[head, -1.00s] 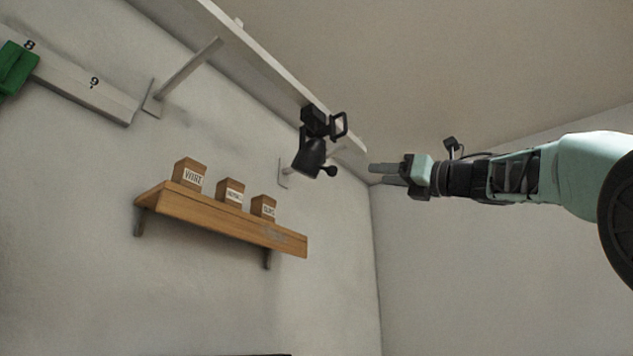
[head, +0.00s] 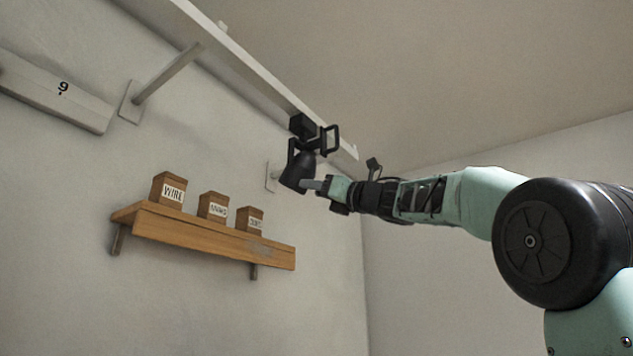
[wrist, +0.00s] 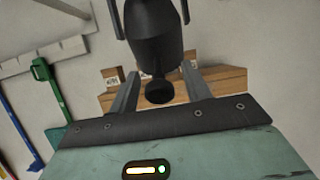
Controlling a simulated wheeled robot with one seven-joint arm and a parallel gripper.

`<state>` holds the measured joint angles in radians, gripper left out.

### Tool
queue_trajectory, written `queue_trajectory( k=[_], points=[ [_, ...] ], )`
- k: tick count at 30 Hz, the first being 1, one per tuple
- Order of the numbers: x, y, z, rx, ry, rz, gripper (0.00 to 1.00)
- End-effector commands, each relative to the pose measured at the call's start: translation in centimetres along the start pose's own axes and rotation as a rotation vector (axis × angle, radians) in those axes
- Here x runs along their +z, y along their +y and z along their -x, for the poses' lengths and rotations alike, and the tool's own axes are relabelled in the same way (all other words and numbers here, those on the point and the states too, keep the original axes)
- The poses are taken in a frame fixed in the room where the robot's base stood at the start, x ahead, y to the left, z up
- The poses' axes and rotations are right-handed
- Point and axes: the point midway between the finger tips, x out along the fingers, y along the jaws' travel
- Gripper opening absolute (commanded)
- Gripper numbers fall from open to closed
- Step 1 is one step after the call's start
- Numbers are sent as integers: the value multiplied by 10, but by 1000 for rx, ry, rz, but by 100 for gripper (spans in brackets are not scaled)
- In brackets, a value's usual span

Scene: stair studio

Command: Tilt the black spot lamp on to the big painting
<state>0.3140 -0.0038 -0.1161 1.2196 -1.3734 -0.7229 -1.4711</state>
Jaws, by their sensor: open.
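The black spot lamp (head: 297,171) hangs from the white rail in the head view, its head pointing down. A black loop handle (head: 330,139) sticks out near its mount. My gripper (head: 310,184) is at the lower end of the lamp head. In the wrist view the lamp body (wrist: 152,30) comes down from the top, and its round black knob (wrist: 159,91) sits between the two open fingers (wrist: 160,92). I see a gap between the knob and each finger. The big painting is not in view.
A white rail (head: 245,72) on wall brackets runs above. Below the lamp, a wooden shelf (head: 205,236) carries boxes, one labelled WIRE (head: 168,190). In the wrist view, green (wrist: 42,72) and blue (wrist: 14,135) long-handled things hang on the wall at left.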

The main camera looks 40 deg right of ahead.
Motion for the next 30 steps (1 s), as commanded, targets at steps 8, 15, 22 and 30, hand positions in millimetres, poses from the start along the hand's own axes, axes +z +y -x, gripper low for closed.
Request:
queue_trajectory(
  k=[8, 15, 22, 30],
  points=[
    [-1, 0, -4, 0, 0, 0, 48],
    [0, 0, -4, 0, 0, 0, 1],
    [5, 1, 1, 1, -2, 1, 0],
    [8, 1, 1, 0, -5, 2, 0]
  ],
)
